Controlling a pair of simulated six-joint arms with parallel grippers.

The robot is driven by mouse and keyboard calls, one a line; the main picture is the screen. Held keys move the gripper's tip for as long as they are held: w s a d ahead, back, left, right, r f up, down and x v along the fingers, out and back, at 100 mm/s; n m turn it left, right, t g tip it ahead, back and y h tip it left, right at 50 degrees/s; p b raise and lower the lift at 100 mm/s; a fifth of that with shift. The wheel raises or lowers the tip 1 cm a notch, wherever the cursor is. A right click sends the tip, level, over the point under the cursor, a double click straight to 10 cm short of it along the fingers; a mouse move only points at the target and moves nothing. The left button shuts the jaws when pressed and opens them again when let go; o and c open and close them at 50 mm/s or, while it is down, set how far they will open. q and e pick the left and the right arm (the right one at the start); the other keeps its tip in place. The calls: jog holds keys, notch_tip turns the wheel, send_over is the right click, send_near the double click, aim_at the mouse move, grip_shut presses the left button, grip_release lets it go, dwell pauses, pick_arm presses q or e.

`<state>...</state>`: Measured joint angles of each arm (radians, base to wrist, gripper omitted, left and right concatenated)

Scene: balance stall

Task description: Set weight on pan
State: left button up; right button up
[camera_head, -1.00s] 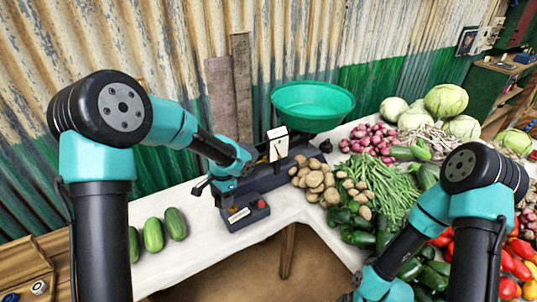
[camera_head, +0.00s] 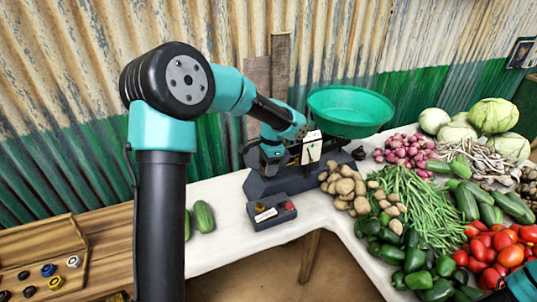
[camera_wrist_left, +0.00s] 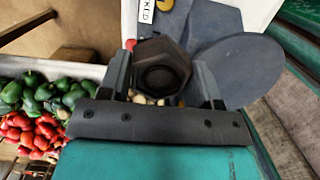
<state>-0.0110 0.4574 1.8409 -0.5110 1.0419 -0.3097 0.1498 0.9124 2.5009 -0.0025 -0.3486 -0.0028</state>
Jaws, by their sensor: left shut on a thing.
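My left gripper (camera_head: 266,165) is over the left end of the dark balance scale (camera_head: 285,182). In the left wrist view, its jaws (camera_wrist_left: 160,85) are shut on a dark hexagonal weight (camera_wrist_left: 160,65) with a round recess in its top. A flat grey round pan (camera_wrist_left: 240,70) of the scale lies below and beside the weight in that view; I cannot tell whether they touch. The arm hides most of this pan in the head view. A large green bowl pan (camera_head: 350,108) sits on the scale's right end.
A control box (camera_head: 270,212) with a red button stands before the scale. Potatoes (camera_head: 345,188), beans and peppers crowd the right. A wooden tray (camera_head: 35,240) with several small weights is at lower left.

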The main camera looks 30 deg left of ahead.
pick_arm(q)
jog(key=w+a, duration=0.2)
jog(key=w, duration=0.2)
jog(key=w+a+f, duration=0.1)
jog(key=w+a, duration=0.2)
jog(key=w, duration=0.1)
jog(key=w+a, duration=0.3)
jog(key=w, duration=0.2)
jog(key=shift+f, duration=0.15)
jog(key=shift+w+a, duration=0.15)
jog(key=shift+w, duration=0.1)
jog(key=shift+f, duration=1.8)
jog(key=shift+f, duration=0.1)
jog(key=o, duration=1.4)
jog(key=shift+c, duration=0.2)
notch_tip(320, 180, up, 12)
jog(key=w+d, duration=0.1)
jog(key=shift+w, duration=0.2)
